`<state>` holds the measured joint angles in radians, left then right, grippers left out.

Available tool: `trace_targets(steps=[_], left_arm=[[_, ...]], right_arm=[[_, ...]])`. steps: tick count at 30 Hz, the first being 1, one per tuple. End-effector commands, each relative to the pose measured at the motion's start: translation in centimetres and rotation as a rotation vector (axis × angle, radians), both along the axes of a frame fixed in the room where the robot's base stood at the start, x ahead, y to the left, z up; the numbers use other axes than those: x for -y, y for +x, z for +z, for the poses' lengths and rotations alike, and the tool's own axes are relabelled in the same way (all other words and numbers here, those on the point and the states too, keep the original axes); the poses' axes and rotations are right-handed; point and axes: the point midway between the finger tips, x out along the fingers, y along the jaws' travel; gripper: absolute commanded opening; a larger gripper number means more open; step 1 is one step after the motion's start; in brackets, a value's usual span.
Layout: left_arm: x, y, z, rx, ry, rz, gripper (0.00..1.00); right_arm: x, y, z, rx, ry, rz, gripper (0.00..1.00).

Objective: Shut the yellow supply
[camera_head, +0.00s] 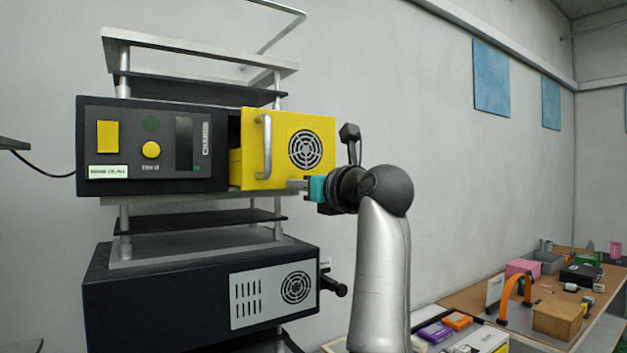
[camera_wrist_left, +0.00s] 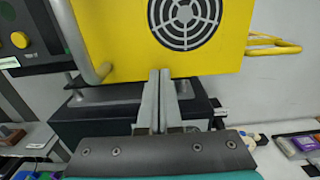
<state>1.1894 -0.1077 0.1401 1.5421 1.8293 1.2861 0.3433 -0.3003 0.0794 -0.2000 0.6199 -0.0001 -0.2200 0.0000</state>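The yellow supply (camera_head: 283,133) has a round fan grille and a grey vertical bar handle (camera_head: 266,147). It stands out from the right part of a black housing (camera_head: 100,160), with a dark gap and some of its yellow side showing at its left. In the left wrist view the supply (camera_wrist_left: 120,40) fills the top. My left gripper (camera_head: 293,184) is at the lower edge of its front, right of the handle. In the wrist view its two grey fingers (camera_wrist_left: 164,78) are together, with nothing seen between them. Contact with the supply is unclear. My right gripper is not in view.
A lower black unit (camera_head: 150,300) with a grey vented panel (camera_head: 273,293) and a dark knob (camera_head: 335,287) sits below on the rack. A cluttered bench (camera_head: 535,302) is at the lower right.

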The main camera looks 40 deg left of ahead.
Motion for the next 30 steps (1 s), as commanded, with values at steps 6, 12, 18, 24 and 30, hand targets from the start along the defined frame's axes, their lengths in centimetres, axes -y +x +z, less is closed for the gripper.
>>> trace_targets(steps=[6, 12, 18, 24, 30], left_arm=[[-5.6, 2.1, 0.5, 0.001, 0.001, 0.004, 0.0], [-7.6, 3.0, 0.2, 0.004, 0.0, 0.001, 0.0], [-7.7, 3.0, 0.2, 0.007, 0.003, 0.0, 0.0], [-7.7, 3.0, 0.3, 0.007, 0.005, 0.001, 0.0], [-6.6, 3.0, 0.3, 0.008, 0.003, 0.0, 0.0]], right_arm=[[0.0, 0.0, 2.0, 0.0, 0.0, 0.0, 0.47], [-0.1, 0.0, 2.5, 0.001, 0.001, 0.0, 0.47], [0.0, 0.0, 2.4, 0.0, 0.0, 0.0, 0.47], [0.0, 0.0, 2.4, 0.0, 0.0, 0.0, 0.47], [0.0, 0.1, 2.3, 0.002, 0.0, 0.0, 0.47]])
